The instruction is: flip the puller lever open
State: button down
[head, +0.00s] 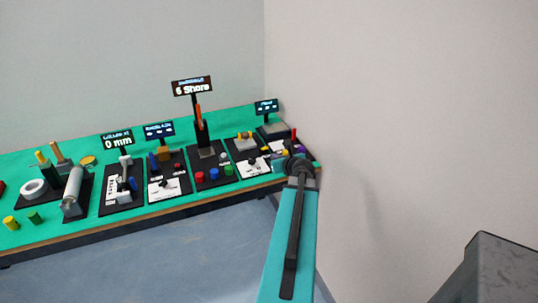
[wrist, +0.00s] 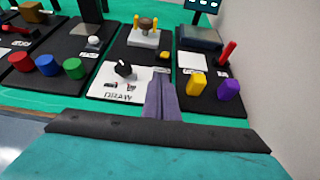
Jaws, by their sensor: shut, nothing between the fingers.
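No part is clearly marked as the puller lever. A short red upright stick (wrist: 228,53), which may be it, stands slightly tilted on the black board at the right in the wrist view; it also shows in the head view (head: 294,134). Another candidate is a small black knob (wrist: 124,69) on the white "DRAW" plate (wrist: 105,84). My gripper (wrist: 160,84) is shut and empty, its grey-purple fingers together over the right edge of that plate, right of the knob and left of the red stick. In the head view my arm's dark end hides its fingertips.
A yellow block (wrist: 196,84) and a purple cylinder (wrist: 229,90) stand close right of my fingers. A grey fixture with yellow posts (wrist: 145,38) is behind. Red, blue and green cylinders (wrist: 48,65) stand left. The wall (head: 390,110) bounds the bench's right end.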

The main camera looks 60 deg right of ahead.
aim_at(265, 148)
jog(key=shift+s+d, duration=0.15)
jog(key=shift+s, duration=0.05)
jog(key=shift+d, duration=0.1)
jog(key=shift+w+d+f, duration=0.2)
jog(key=shift+w+d, duration=0.1)
jog(key=shift+p+x, duration=1.2)
jog(key=shift+x, duration=3.25)
